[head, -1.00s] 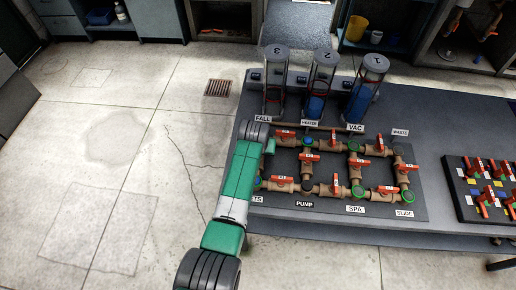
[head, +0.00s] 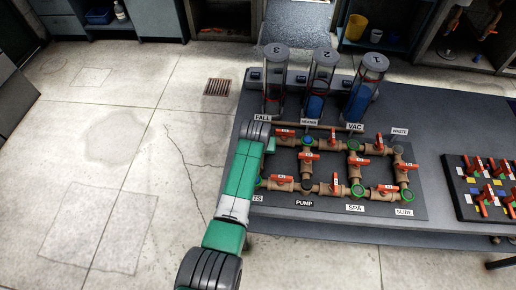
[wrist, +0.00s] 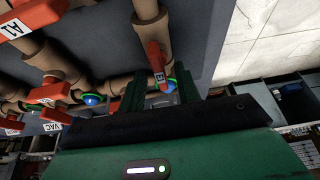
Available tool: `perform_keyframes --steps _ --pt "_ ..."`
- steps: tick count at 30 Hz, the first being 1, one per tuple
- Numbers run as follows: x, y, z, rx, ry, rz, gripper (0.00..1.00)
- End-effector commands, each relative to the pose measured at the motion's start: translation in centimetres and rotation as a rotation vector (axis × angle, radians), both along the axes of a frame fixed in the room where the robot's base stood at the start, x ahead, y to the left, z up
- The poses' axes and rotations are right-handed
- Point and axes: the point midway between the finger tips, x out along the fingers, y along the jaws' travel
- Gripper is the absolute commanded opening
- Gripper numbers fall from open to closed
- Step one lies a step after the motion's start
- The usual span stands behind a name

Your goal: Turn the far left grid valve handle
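The valve grid (head: 330,190) is a dark board with copper-brown pipes and red handles, on the bench in the head view. My arm hides its left side there, including the far left handle and my gripper. In the wrist view, a red handle (wrist: 154,58) on a brown pipe hangs between the two green fingers of my gripper (wrist: 158,92). The fingers stand apart, one on each side of the handle's end, with a visible gap. Whether either finger touches the handle cannot be told. A blue-green ring shows just behind the handle's end.
Three clear cylinders (head: 320,88) stand behind the grid. Other red handles (wrist: 48,94) sit on neighbouring pipes left of my gripper in the wrist view. A second board (head: 483,187) with several red handles lies on the right. The floor left of the bench is clear.

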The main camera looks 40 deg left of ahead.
Motion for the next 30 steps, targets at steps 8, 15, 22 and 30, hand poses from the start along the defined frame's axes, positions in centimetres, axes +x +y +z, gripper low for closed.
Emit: perform_keyframes --steps 8,15,22,30 --pt "-1.0 -0.8 3.5 0.002 -0.004 0.0 0.33" --pt "-2.2 -1.7 6.8 0.001 -0.002 0.001 0.33" --pt "-2.4 -1.8 7.2 0.0 0.0 0.001 0.33" --pt "-2.4 -1.8 7.2 0.0 0.0 0.0 0.33"
